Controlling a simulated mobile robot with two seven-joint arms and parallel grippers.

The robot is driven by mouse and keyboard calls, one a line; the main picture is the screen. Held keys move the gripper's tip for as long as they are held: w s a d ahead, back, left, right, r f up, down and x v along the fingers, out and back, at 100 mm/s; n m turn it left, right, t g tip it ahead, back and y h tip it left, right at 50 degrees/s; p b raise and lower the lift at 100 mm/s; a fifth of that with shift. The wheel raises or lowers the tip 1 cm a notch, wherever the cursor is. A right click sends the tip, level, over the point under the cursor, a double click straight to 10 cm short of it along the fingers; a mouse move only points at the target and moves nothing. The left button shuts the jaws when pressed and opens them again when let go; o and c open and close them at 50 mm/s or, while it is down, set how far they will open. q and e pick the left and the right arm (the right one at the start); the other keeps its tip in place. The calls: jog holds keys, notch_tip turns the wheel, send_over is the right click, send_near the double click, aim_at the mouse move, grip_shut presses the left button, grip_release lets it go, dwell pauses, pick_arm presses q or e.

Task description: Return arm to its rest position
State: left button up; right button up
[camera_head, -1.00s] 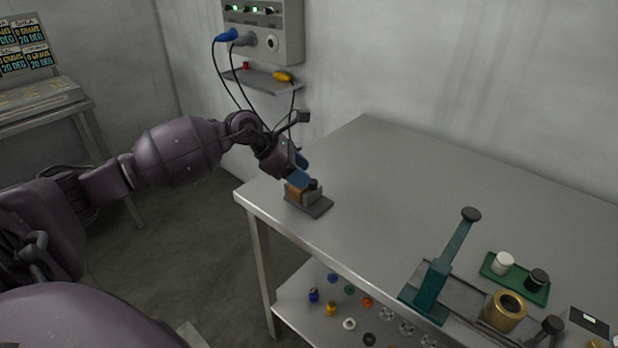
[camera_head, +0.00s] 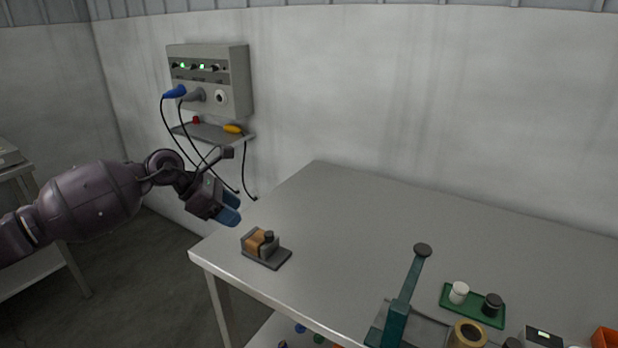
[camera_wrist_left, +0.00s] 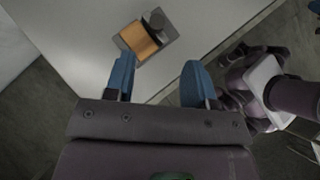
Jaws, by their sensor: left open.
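My left arm comes in from the left in the head view. Its gripper (camera_head: 231,208) has blue fingers and hangs above the left end of the table, up and to the left of a small block device. In the left wrist view the two blue fingers of the gripper (camera_wrist_left: 158,82) stand wide apart with nothing between them. The device, an orange-brown block (camera_head: 255,241) with a black knob on a dark base, sits on the table, apart from the fingers; its block also shows in the left wrist view (camera_wrist_left: 138,40). My right gripper is in neither view.
The grey table (camera_head: 330,215) has a wide clear middle. A teal lever press (camera_head: 402,300), a green tray (camera_head: 473,304) with a white and a black jar, and a brass cup (camera_head: 467,334) stand at the right. A wall box (camera_head: 225,85) with hanging cables is behind the arm.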

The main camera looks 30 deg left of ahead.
pick_arm(q)
jog(key=s+d+f+n+t+h, duration=0.2)
jog(key=s+d+n+t+h, duration=0.1)
jog(key=d+n+t, duration=0.85)
jog(key=s+a+f+n+g+y, duration=0.25)
jog(key=s+f+n+y, duration=0.45)
jog(key=n, duration=0.6)
jog(key=s+a+f+n+g+y, duration=0.25)
jog(key=s+f+n+y, duration=0.4)
jog(key=n, duration=0.75)
jog(key=s+d+f+n+g+h, duration=0.1)
jog(key=s+d+f+n+g, duration=0.3)
jog(key=s, duration=0.5)
jog(key=s+d+f+n+g+h, duration=0.1)
jog(key=s+d+n+g+h, duration=0.15)
jog(key=s+d+g, duration=0.45)
jog(key=w+a+f+t, duration=0.1)
jog(key=w+f+t, duration=0.7)
jog(key=t, duration=0.1)
jog(key=shift+a+f+t, duration=0.25)
jog(key=shift+a+t, duration=0.1)
jog(key=shift+a, duration=0.05)
